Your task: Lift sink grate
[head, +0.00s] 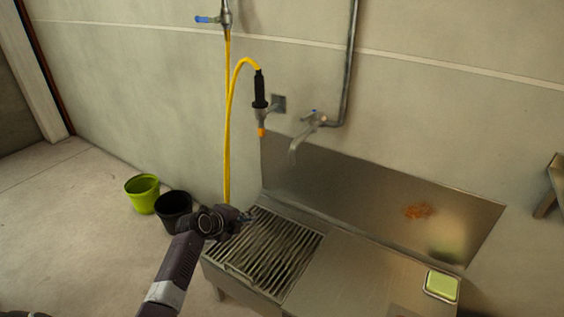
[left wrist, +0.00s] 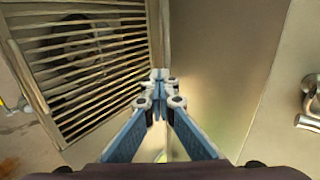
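The sink grate (head: 268,250), a panel of parallel metal slats, lies flat in the left part of the steel sink unit (head: 350,277). My left gripper (head: 247,217) is over the grate's back left corner. In the left wrist view the grate (left wrist: 85,65) fills the upper left, with dark gaps between its slats. The left gripper's blue fingers (left wrist: 159,80) come together at the tips, close to the end of the grate's frame. I see nothing between them, and I cannot tell whether they touch the frame. My right gripper is not in view.
A green bucket (head: 142,193) and a black bucket (head: 174,208) stand on the floor left of the sink. A yellow hose (head: 228,130) and a tap (head: 305,130) are on the wall behind. A green sponge in a dish (head: 441,286) sits on the right of the counter.

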